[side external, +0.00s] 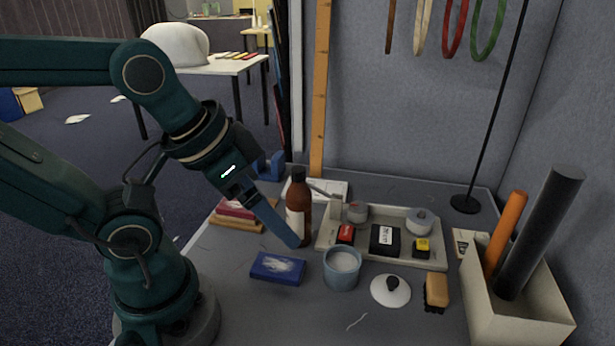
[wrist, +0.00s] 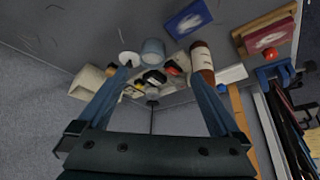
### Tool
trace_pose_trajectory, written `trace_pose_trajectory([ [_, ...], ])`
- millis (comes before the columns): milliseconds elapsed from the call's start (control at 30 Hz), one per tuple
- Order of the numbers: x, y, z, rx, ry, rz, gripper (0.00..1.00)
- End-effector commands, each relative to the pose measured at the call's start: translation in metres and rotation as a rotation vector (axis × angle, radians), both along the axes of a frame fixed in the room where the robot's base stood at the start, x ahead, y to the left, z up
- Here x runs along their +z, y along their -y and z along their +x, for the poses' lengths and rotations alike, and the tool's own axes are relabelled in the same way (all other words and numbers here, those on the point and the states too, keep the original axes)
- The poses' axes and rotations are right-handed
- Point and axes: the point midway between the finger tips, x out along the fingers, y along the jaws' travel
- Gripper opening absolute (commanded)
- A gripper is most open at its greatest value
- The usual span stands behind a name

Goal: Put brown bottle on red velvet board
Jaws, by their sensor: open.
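The brown bottle (side external: 299,188), with a white label, stands upright on the table near the middle. In the wrist view the bottle (wrist: 202,58) shows just beyond the right finger's tip, not centred between the fingers. The red velvet board (side external: 237,207) lies on a wooden base left of the bottle; in the wrist view the board (wrist: 270,36) is at upper right. My gripper (side external: 291,238) slants down with its finger in front of the bottle's lower left side. In the wrist view its fingers (wrist: 160,76) are wide apart with nothing held. I cannot tell whether a finger touches the bottle.
A blue box (side external: 277,268) and a blue-grey cup (side external: 342,268) stand in front of the bottle. A beige tray (side external: 380,254) with small boxes is right of it. A white lid (side external: 390,290), brush (side external: 436,291) and bin (side external: 515,310) lie further right. The front left table is clear.

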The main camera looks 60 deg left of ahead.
Motion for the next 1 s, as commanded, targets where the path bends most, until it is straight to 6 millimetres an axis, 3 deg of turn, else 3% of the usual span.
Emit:
trace_pose_trajectory([
  [367,0.0,0.0,0.0,0.0,0.0,0.0,1.0],
  [433,0.0,0.0,0.0,0.0,0.0,0.0,0.94],
  [700,0.002,0.0,0.0,0.0,0.001,0.0,0.94],
  [833,0.014,0.0,0.001,0.0,0.005,0.0,0.94],
  [1000,0.045,0.0,0.002,0.0,0.007,0.0,0.94],
])
